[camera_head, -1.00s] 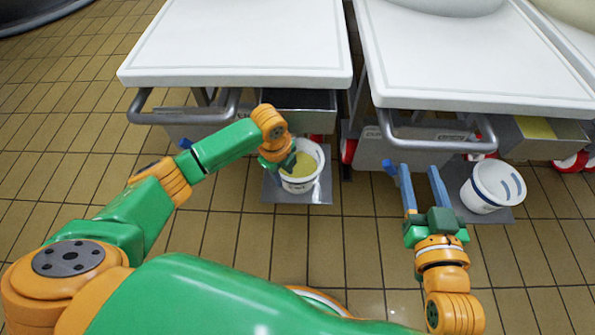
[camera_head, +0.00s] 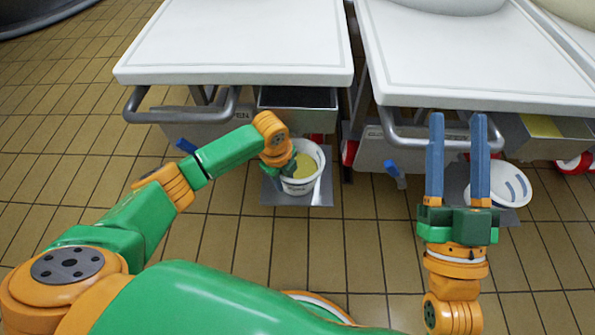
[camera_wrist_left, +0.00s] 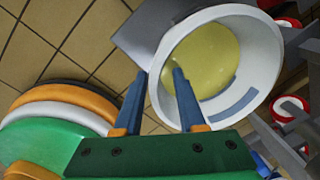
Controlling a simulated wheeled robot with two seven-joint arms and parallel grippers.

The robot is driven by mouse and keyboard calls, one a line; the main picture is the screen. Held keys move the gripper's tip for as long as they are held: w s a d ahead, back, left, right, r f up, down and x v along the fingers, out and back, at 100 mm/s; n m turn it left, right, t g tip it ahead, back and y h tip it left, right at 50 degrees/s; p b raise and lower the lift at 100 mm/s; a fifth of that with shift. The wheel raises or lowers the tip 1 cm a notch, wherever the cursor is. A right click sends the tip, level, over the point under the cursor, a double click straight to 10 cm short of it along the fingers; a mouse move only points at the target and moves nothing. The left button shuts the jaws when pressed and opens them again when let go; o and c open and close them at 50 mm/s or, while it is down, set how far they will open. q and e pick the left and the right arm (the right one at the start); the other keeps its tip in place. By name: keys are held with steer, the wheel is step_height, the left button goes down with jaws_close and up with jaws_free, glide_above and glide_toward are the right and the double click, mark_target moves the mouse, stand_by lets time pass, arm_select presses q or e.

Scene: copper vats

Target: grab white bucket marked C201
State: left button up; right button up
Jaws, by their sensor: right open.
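A white bucket (camera_head: 303,184) with yellow contents stands on a grey plate on the floor. Its dark marking is too small to read. My left gripper (camera_head: 288,165) is at its left side, with its fingers mostly hidden in the head view. In the left wrist view, that gripper (camera_wrist_left: 159,73) has its fingers apart, one inside the bucket (camera_wrist_left: 272,60) and one outside, straddling the wall. A second white bucket (camera_head: 513,190) stands on the right, partly behind my right gripper (camera_head: 457,118). The right gripper is open and empty, its fingers pointing up the picture.
Two white-topped carts (camera_head: 240,45) (camera_head: 470,55) stand behind the buckets. Their metal push handles (camera_head: 180,117) (camera_head: 430,143) jut out above the floor. A blue-handled part (camera_head: 391,168) shows between the buckets. The tiled floor in front is clear.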

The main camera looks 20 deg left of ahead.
arm_select(q)
jaws_close()
stand_by(1.3)
